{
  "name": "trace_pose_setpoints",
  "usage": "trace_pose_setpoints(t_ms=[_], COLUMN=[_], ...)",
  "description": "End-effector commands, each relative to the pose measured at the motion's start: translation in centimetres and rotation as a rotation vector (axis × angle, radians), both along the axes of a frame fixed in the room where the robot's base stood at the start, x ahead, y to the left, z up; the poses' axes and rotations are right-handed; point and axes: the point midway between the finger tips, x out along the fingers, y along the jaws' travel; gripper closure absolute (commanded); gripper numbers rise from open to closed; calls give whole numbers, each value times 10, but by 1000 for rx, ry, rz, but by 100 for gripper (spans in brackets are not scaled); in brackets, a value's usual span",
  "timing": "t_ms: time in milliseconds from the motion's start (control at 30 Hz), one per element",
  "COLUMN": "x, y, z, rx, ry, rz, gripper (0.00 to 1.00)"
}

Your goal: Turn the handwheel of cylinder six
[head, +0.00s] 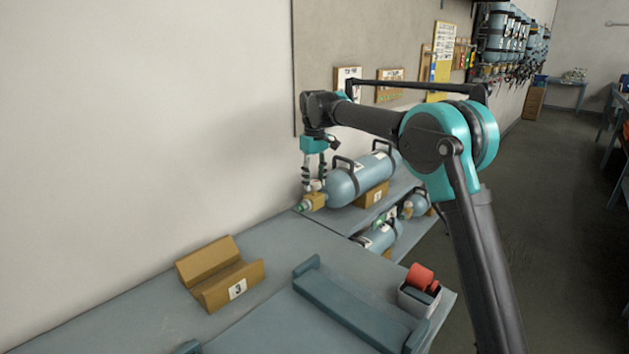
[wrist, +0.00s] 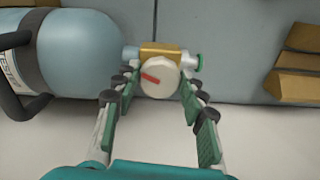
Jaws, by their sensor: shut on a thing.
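A blue-grey gas cylinder (head: 352,185) lies on its side on the bench beside the wall, its number not readable. It also shows at the left of the wrist view (wrist: 88,52). A brass valve (head: 315,203) sticks out from its left end. On the valve is a round white handwheel (wrist: 160,77) with a red mark, its face turned up. My gripper (head: 315,184) points down over the valve. In the wrist view its two fingers (wrist: 160,86) are shut on the handwheel, one on each side.
An empty brown cradle marked 3 (head: 220,275) stands to the left on the bench. A grey tray (head: 350,312) and a small box with red things (head: 418,300) are near the front. More cylinders (head: 380,238) lie on a lower shelf at the right. The wall is close behind.

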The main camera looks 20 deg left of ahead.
Motion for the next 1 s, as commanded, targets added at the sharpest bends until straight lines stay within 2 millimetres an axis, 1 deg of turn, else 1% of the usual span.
trace_pose_setpoints(t_ms=[1000], x=[-1], y=[2], z=[0], rx=[2], ry=[-1], rz=[-966], gripper=[88])
